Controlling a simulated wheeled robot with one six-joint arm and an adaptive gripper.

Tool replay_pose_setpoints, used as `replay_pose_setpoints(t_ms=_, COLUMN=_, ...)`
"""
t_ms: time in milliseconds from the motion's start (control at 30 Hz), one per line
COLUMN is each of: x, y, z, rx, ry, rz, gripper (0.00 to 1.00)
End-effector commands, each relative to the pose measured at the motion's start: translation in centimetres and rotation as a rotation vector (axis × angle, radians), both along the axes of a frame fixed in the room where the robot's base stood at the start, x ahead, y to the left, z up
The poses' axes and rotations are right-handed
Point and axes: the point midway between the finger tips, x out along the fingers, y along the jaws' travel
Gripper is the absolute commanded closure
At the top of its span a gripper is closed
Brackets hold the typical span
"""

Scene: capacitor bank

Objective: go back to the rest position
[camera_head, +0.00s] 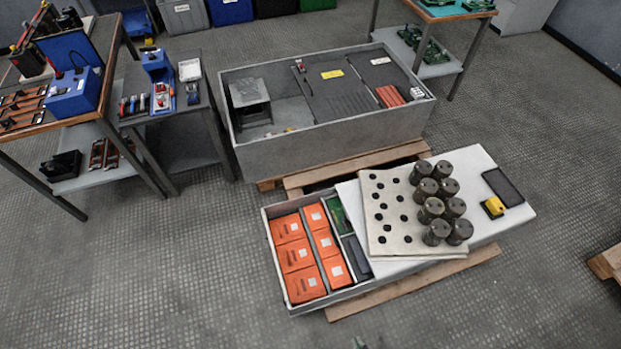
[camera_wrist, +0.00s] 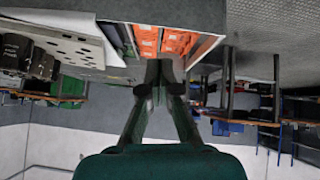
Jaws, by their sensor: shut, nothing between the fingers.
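My gripper (camera_wrist: 160,90) shows in the wrist view with its two dark fingers shut and nothing held between them. The wrist view looks upside down, with the floor at the top. The grey crate (camera_head: 271,240) with orange modules (camera_head: 297,255) lies beyond the fingertips; the orange modules also show in the wrist view (camera_wrist: 178,42). The fingers look apart from everything. In the head view my arm is not clearly seen.
A white board with holes (camera_head: 390,225) and several dark capacitors (camera_head: 432,208) lie on a white lid (camera_head: 485,165) over the crate. A yellow device (camera_head: 493,207) sits beside them. A large grey bin (camera_head: 300,153) stands behind. Tool tables (camera_head: 95,130) stand left.

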Motion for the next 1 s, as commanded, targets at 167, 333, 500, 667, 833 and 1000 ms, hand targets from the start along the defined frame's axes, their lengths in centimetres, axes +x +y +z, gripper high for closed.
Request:
replay_pose_setpoints(t_ms=167, x=-2.9, y=-1.7, z=7.1, rx=0.101, ry=-0.122, rz=-0.071, gripper=1.0)
replay_pose_setpoints(t_ms=333, x=-4.7, y=-2.9, z=15.0, rx=0.175, ry=-0.263, rz=-0.15, gripper=1.0)
replay_pose_setpoints(t_ms=500, x=-5.9, y=-4.1, z=22.9, rx=0.216, ry=-0.406, rz=-0.235, gripper=1.0)
replay_pose_setpoints(t_ms=667, x=-6.5, y=-4.9, z=27.9, rx=0.231, ry=-0.5, rz=-0.292, gripper=1.0)
replay_pose_setpoints(t_ms=833, x=-6.7, y=-5.1, z=29.7, rx=0.234, ry=-0.535, rz=-0.313, gripper=1.0)
replay_pose_setpoints(t_ms=1000, x=-6.7, y=-5.1, z=29.7, rx=0.234, ry=-0.535, rz=-0.313, gripper=1.0)
